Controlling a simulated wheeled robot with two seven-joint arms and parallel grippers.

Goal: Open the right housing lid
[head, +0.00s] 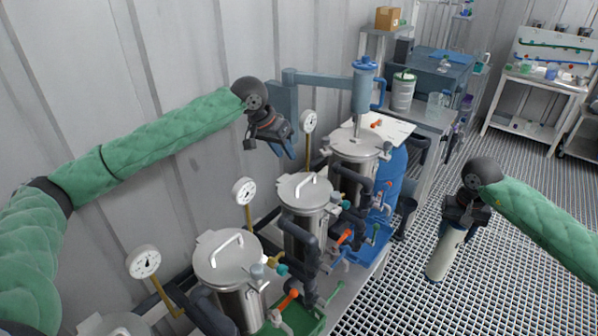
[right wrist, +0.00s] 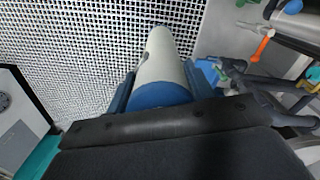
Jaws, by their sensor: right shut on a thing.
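The right housing (head: 355,172) is a steel vessel, the farthest in the row in the head view. Its round lid (head: 350,148) lies flat on top and looks shut. The middle housing (head: 304,220) and a nearer housing (head: 228,262) have flat lids with bar handles. My left gripper (head: 288,150) hangs above and left of the middle housing, apart from the right lid; its blue fingers are too small to judge. My right gripper (head: 455,222) is shut on a white cylinder with a blue end (head: 444,250), held over the grating; the cylinder also shows in the right wrist view (right wrist: 166,62).
A blue hoist (head: 365,88) on a wall arm stands just behind the right housing. Gauges (head: 309,122) on stems stand along the wall side. Pipes and orange-handled valves (head: 345,237) line the front. The grating floor (head: 400,295) at right is open.

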